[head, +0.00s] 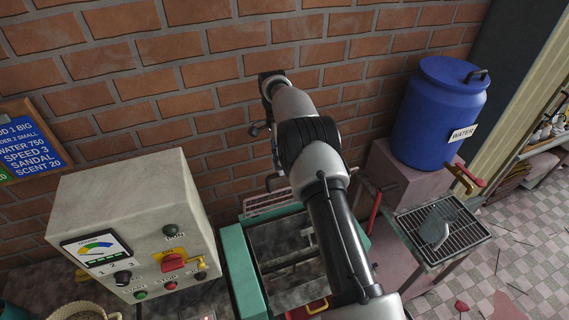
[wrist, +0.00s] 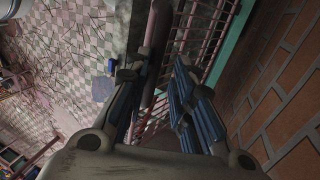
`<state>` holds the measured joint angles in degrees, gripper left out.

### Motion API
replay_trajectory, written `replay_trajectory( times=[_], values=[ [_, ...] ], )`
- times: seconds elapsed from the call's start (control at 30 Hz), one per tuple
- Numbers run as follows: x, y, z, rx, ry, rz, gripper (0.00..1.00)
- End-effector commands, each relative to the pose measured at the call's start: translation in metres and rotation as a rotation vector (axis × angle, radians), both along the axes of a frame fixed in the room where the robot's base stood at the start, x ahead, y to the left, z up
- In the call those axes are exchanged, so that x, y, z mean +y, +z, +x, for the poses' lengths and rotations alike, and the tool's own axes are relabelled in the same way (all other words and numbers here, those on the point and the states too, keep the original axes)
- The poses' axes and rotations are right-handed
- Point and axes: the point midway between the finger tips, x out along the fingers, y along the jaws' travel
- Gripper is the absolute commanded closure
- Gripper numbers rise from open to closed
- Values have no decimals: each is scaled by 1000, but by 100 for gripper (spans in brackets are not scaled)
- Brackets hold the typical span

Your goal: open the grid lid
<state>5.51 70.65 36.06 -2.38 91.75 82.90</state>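The grid lid is a pinkish-red barred frame. In the head view the grid lid (head: 268,203) shows at the back of the green-framed machine (head: 243,268), near the brick wall, partly hidden by my arm. In the wrist view its bars (wrist: 205,32) run past the fingers, beside a green edge. My gripper (wrist: 158,80) has its two dark blue finger pads apart, with a clear gap between them. The bars show close behind and between the fingers; I cannot tell whether they touch. In the head view my arm hides most of the gripper.
A grey control box (head: 130,225) with dial and buttons stands left of the machine. A blue water barrel (head: 437,115) on a pink block is at the right, with a grated stand (head: 470,232) in front. The brick wall (head: 200,95) is close behind.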

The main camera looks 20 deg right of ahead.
Motion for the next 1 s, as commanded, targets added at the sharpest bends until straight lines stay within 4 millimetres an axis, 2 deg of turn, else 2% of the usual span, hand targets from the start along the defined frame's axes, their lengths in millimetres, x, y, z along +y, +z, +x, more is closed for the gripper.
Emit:
replay_trajectory(
  times=[0.03,0.27,1.0],
  values=[
    [2,-14,-1,3,0,3,82],
    [2,-13,0,1,0,3,67],
    [0,-8,1,-4,1,0,67]
  ],
)
